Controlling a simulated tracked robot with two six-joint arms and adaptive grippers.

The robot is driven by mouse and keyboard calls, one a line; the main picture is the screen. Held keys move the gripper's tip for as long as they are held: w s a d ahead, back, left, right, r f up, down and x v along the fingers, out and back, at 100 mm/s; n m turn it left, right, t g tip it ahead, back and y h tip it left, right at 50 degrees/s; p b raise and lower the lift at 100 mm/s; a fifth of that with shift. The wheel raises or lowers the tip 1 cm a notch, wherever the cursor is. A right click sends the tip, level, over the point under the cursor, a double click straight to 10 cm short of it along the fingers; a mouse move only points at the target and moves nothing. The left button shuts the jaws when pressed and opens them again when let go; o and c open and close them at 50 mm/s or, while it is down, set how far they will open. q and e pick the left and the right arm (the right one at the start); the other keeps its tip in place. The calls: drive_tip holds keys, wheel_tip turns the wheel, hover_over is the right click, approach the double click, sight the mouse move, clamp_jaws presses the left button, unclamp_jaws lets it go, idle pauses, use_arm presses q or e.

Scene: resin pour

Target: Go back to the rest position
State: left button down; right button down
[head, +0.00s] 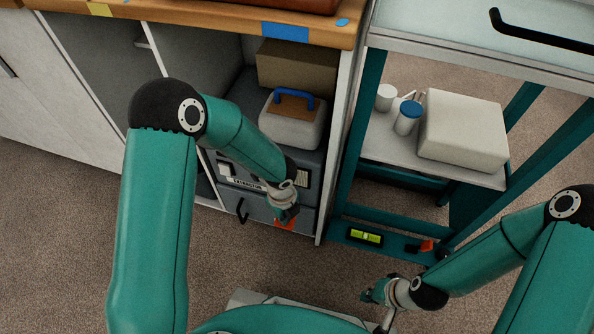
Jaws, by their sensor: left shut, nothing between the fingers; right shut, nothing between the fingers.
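My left gripper (287,214) is at the end of the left arm, in the middle of the head view. It hangs in front of the drawer of the open cabinet and is shut and empty. My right gripper (370,294) is low in the view, right of centre, over the carpet in front of the cart's lower rail. It points left and is shut and empty. Parts of both fingertips are small and hard to make out.
A wooden-topped cabinet (210,20) holds a white case with a blue handle (285,133) and a cardboard box (298,70). A teal cart (345,150) at right carries a white block (462,130), a blue-lidded jar (407,118) and a white cup (386,97). Carpet (60,230) lies clear at left.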

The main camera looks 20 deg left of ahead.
use_arm(q)
drive_tip(key=shift+r+p, duration=1.6)
drive_tip(key=shift+r, duration=0.4)
drive_tip(key=s+r, duration=0.1)
drive_tip(key=s+r+p, duration=0.1)
drive_tip(key=r, duration=0.1)
drive_tip(key=s+r+p, duration=0.1)
drive_tip(key=r, duration=0.1)
drive_tip(key=shift+f, duration=0.1)
